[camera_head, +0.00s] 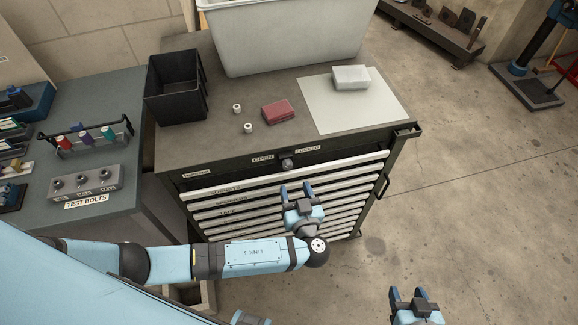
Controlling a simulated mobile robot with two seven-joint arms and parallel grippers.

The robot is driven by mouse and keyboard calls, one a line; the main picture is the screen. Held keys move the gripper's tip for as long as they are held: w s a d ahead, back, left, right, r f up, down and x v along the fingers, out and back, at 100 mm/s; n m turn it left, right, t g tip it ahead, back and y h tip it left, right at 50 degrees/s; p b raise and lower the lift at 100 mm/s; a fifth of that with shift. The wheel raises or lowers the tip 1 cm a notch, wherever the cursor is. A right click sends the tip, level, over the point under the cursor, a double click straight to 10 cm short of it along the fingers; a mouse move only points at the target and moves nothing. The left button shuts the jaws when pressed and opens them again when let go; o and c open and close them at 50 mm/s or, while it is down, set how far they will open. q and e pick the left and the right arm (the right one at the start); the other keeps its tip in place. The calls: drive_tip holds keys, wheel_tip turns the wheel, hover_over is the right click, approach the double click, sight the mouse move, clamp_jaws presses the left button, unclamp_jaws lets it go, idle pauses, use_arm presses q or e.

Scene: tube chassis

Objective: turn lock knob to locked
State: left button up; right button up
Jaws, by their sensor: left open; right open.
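The lock knob (288,162) is a small dark knob on the top front strip of the drawer cabinet (225,170). An OPEN label (262,159) is to its left and a LOCKED label (307,149) to its right. The knob's exact turn is too small to tell. My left gripper (296,188) is open and empty, in front of the drawers, just below the knob in the picture and apart from it. Its blue fingers point up toward the knob. My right gripper (408,293) is open and empty at the bottom right, over the floor, far from the cabinet.
On the cabinet top are a black bin (175,90), a grey tub (285,40), a red block (278,112), two small white nuts (248,128), and a white box (351,77) on a pale sheet (330,110). A bench (120,110) stands left.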

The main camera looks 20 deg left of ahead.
sight(288, 168)
use_arm(q)
drive_tip(key=p+x, duration=0.1)
drive_tip(key=x, duration=0.4)
drive_tip(key=shift+r, duration=0.1)
drive_tip(key=shift+x, duration=1)
use_arm(e)
drive_tip(key=shift+w+r, duration=0.25)
drive_tip(key=shift+r, duration=0.8)
